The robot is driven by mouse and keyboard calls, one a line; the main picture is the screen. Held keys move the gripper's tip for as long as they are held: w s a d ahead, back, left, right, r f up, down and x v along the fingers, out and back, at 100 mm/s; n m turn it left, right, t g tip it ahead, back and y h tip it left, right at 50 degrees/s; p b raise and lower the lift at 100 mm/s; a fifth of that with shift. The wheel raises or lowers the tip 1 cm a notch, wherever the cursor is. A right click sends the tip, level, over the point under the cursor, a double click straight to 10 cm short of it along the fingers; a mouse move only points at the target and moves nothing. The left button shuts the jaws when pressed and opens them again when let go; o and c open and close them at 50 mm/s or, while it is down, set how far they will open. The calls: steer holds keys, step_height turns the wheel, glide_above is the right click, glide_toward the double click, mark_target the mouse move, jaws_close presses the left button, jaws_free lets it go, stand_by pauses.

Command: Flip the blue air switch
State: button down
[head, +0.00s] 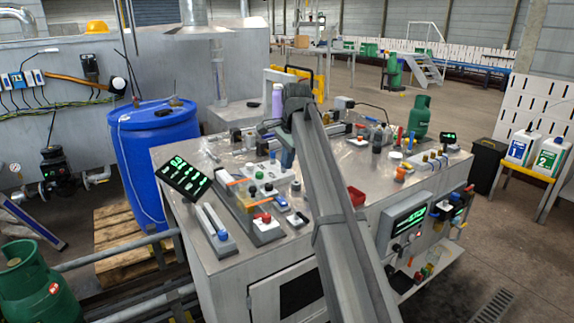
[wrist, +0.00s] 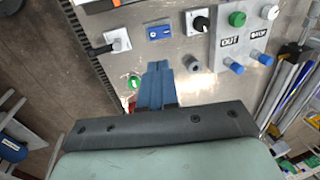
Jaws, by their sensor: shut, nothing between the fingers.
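A small blue switch (wrist: 158,33) sits on the metal worktop near the top of the wrist view. My gripper's blue-grey fingers (wrist: 157,72) are shut together with nothing between them. The fingertips point towards this switch and appear a short way below it in the picture, apart from it. Whether they touch the worktop I cannot tell. In the head view my gripper (head: 286,155) hangs over the middle of the bench, partly hidden by my arm. A small blue part (head: 280,207) on the bench may be the same switch.
A black rotary switch (wrist: 200,24) and a panel with blue knobs (wrist: 235,67) stand right of the blue switch. A grey box with a black lever (wrist: 117,40) stands left. A green button (wrist: 134,82) lies beside my fingers. A blue barrel (head: 152,140) stands left of the bench.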

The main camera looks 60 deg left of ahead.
mark_target(281, 198)
steer(key=shift+a, duration=0.1)
steer(key=shift+w+a+r, duration=0.1)
steer(key=shift+a+r, duration=0.1)
steer(key=shift+a, duration=0.25)
steer(key=x, duration=1.2)
steer(key=shift+f, duration=0.35)
steer(key=shift+a+f, duration=0.1)
steer(key=shift+f, duration=0.55)
